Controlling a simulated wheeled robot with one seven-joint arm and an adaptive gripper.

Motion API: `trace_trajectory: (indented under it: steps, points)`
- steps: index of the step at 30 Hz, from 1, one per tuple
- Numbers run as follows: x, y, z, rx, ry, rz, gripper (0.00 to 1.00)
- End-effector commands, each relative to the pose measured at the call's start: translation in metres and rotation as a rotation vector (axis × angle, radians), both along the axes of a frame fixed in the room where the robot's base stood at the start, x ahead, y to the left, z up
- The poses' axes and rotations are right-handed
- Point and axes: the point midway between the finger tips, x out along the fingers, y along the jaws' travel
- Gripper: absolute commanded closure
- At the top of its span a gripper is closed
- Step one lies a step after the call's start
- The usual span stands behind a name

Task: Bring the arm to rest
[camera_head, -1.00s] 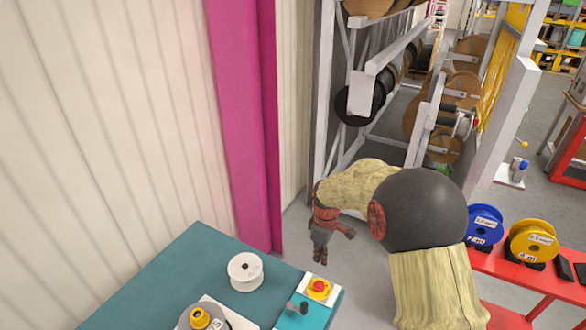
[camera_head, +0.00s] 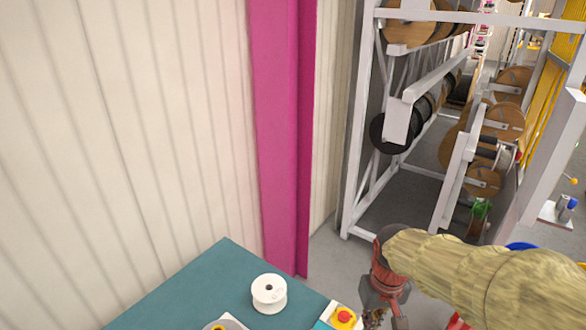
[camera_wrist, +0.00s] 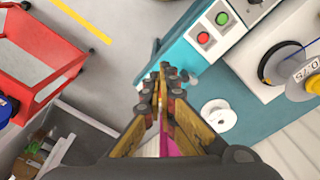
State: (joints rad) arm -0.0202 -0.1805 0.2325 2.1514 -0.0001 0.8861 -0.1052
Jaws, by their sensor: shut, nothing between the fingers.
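My gripper (camera_head: 384,312) is at the bottom of the head view, right of the teal table (camera_head: 185,285), with its lower end cut off by the frame edge. My arm reaches to it from the right. In the wrist view my gripper (camera_wrist: 164,78) is shut, its fingertips together with nothing between them. It points down past the edge of the teal table (camera_wrist: 178,58). No object touches the fingers.
A white spool (camera_head: 269,293) and a red emergency button (camera_head: 343,315) are on the table. A reel rack (camera_head: 405,120) stands behind my arm. A magenta post (camera_head: 288,140) rises by the wall. A red cart (camera_wrist: 35,60) shows in the wrist view.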

Motion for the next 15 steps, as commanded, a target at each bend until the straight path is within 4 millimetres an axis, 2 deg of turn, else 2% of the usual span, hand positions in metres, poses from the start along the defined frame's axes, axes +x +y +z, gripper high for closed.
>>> trace_trajectory:
  steps: [3,9,15]
  points:
    - [-0.034,-0.002,0.021,0.006,-0.071,-0.064,1.00]
    - [-0.084,-0.005,0.045,0.020,-0.201,-0.118,1.00]
    - [-0.113,-0.007,0.067,0.029,-0.343,-0.121,1.00]
